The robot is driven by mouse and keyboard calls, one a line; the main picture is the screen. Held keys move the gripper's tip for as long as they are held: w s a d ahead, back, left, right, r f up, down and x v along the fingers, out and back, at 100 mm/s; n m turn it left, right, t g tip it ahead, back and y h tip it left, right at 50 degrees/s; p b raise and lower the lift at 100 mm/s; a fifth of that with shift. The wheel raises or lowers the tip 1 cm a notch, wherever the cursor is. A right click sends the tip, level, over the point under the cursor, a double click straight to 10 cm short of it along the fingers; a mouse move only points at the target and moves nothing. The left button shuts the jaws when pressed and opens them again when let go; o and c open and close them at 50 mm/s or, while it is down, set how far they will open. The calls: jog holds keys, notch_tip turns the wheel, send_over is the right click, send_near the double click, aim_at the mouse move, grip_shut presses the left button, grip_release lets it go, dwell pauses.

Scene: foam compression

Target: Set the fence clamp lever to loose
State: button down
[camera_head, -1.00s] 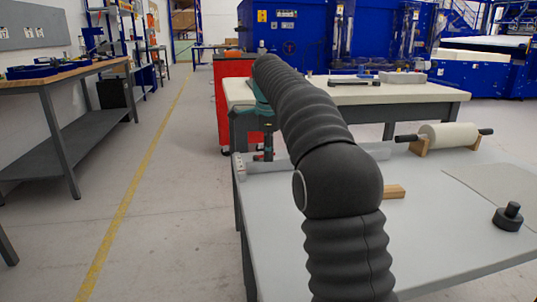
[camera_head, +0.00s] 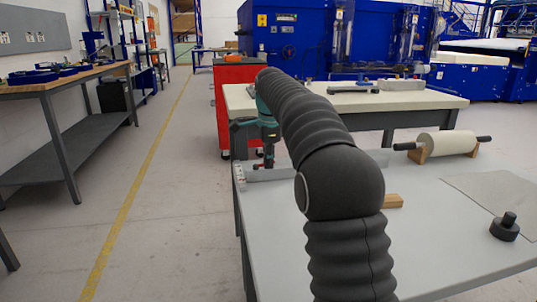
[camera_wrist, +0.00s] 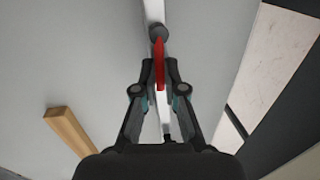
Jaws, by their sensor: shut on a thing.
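The red clamp lever (camera_wrist: 160,64) runs lengthwise in the wrist view, from a dark round pivot (camera_wrist: 158,32) on the pale fence bar (camera_wrist: 153,10). My gripper (camera_wrist: 160,72) is shut on the lever, one fingertip on each side of it. In the head view my gripper (camera_head: 268,162) is low at the far left part of the grey table, beside the fence (camera_head: 285,173). The lever is too small or hidden to make out there. My arm covers part of the fence.
A wooden block (camera_head: 393,201) lies on the grey table (camera_head: 440,235), and it also shows in the wrist view (camera_wrist: 72,132). A roll on wooden stands (camera_head: 447,143), a flat sheet (camera_head: 500,195) and a black knobbed weight (camera_head: 505,227) are on the right.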

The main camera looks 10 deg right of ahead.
jog(key=shift+w+n+p, duration=0.2)
jog(key=shift+n+p, duration=0.15)
jog(key=shift+n, duration=0.25)
jog(key=c, duration=1.2)
grip_release()
jog(key=shift+c, duration=0.2)
notch_tip(320, 180, up, 12)
jog(key=s, duration=0.2)
jog(key=shift+s, duration=0.15)
jog(key=shift+f, duration=0.1)
